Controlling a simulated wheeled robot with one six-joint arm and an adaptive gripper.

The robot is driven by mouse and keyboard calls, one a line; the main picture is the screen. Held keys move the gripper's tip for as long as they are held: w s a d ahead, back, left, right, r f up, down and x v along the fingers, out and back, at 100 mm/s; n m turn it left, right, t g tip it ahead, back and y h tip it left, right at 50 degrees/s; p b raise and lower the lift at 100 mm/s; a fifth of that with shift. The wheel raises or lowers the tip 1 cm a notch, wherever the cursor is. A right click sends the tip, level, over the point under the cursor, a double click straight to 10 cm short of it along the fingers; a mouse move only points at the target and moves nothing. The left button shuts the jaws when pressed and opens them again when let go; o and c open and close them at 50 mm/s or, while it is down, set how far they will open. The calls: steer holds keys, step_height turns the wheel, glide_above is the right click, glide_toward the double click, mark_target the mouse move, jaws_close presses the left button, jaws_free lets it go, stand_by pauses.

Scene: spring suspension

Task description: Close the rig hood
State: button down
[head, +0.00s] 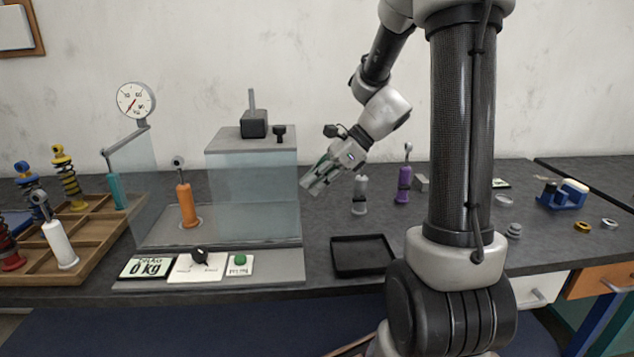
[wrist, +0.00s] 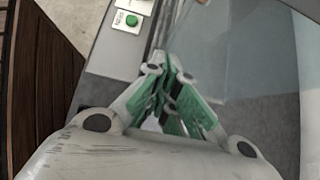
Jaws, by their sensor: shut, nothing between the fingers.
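The rig stands on the bench with a clear hood (head: 252,182) under a grey top. The hood covers the right part of the rig base (head: 280,262). An orange shock absorber (head: 185,200) stands upright on the base, left of the hood. My gripper (head: 312,184) is shut and empty, close to the hood's right side and pointing down-left. I cannot tell whether it touches the hood. In the wrist view, the shut gripper (wrist: 168,75) has green finger pads, with a clear panel (wrist: 240,45) beyond it.
A black tray (head: 362,256) lies right of the rig. Grey (head: 360,195) and purple (head: 404,180) pieces stand behind it. A wooden rack (head: 95,235) with several shocks is at the left. A dial gauge (head: 135,100) rises behind the rig. A green button (head: 240,259) is in front.

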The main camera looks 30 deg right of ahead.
glide_toward(216, 193)
steer(key=x, duration=0.7)
steer(key=shift+w+f, duration=0.15)
steer(key=shift+w, duration=0.05)
steer(key=shift+d, duration=0.1)
